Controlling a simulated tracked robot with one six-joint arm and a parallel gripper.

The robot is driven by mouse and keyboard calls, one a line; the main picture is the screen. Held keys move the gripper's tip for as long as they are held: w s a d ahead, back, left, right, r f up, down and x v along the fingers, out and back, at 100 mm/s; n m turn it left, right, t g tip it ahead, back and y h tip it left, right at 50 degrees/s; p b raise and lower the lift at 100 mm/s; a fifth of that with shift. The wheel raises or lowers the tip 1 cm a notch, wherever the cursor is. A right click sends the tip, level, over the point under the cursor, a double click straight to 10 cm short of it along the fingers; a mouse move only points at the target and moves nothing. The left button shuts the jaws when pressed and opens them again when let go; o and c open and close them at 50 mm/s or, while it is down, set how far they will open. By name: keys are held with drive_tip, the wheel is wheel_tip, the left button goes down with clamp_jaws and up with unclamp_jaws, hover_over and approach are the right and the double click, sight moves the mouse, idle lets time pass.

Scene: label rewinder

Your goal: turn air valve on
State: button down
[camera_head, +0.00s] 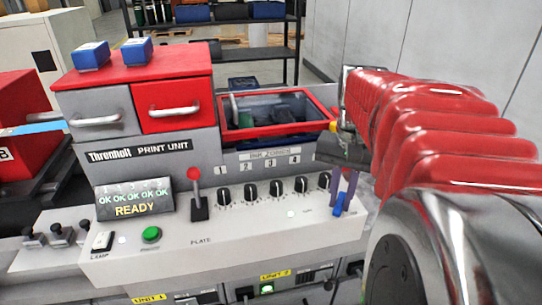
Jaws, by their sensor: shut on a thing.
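The air valve (338,211) shows as a small blue handle at the right end of the white control panel. My gripper (345,184) reaches down to it from above, with its fingers closed at the handle. The dark gripper body and my red arm cover part of the area behind and to the right of the valve. The valve's base and its exact turn angle are hard to make out.
The panel (270,232) carries a row of black knobs (250,191), a red-topped lever (197,192) and a green button (151,234). A display (134,201) reads READY. A red-framed window (275,110) stands behind, left of my arm.

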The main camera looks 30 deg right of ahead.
sight(341, 203)
drive_tip(key=shift+s+n, duration=0.25)
drive_tip(key=shift+n, duration=0.45)
drive_tip(key=c, duration=1.7)
unclamp_jaws()
drive_tip(key=shift+d+r, duration=0.1)
wheel_tip(341, 203, up, 14)
drive_tip(key=shift+f, duration=0.25)
